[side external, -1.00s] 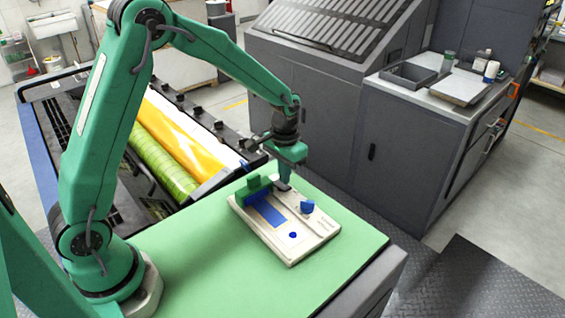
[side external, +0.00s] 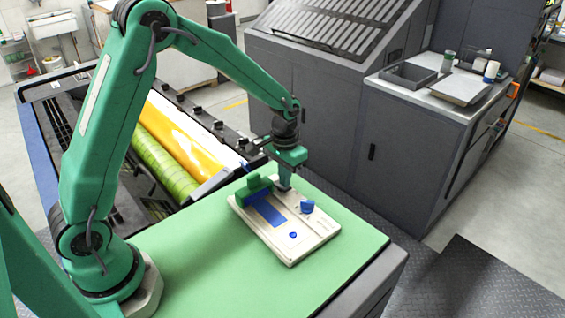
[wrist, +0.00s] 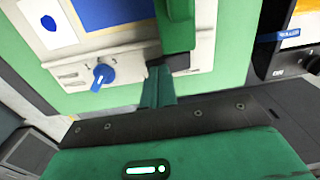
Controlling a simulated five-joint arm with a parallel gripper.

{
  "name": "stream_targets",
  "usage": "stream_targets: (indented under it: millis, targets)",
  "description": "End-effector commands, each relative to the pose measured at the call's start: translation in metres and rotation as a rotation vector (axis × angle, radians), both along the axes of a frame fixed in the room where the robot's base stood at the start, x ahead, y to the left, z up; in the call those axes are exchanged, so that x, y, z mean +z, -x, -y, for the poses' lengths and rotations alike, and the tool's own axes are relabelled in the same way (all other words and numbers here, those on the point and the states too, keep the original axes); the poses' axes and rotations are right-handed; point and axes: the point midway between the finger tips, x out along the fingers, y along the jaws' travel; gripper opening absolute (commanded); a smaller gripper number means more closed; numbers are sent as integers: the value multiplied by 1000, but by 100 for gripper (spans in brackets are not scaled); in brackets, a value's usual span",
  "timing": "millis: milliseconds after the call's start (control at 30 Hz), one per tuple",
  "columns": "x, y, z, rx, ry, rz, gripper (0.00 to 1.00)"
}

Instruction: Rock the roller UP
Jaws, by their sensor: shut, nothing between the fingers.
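A cream panel unit (side external: 312,240) lies on the green table top. A green block with a blue lower edge, which looks like the roller (side external: 254,188), sits at its left end beside a flat blue patch (side external: 268,213). In the wrist view the green block (wrist: 178,28) is at the top centre. My gripper (side external: 284,186) is shut and empty, low at the panel's far edge, to the right of the green block. Its fingers (wrist: 158,86) point at the block's near end in the wrist view; I cannot tell whether they touch.
A blue knob (side external: 307,206) stands on the panel just right of my gripper; it also shows in the wrist view (wrist: 103,77). A flat blue spot (side external: 293,235) marks the panel. The green table top (side external: 215,262) is clear in front.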

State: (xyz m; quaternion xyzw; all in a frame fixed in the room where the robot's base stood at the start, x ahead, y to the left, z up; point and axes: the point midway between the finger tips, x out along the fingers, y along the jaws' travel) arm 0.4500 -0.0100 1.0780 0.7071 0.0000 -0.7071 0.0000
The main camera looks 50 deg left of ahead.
Motion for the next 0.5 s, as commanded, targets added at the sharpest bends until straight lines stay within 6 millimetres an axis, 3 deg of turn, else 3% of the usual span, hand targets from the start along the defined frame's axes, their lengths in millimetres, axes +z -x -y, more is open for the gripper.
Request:
stream_targets:
  millis: [500]
  targets:
    - [-6, 0, 0, 0, 0, -1, 0]
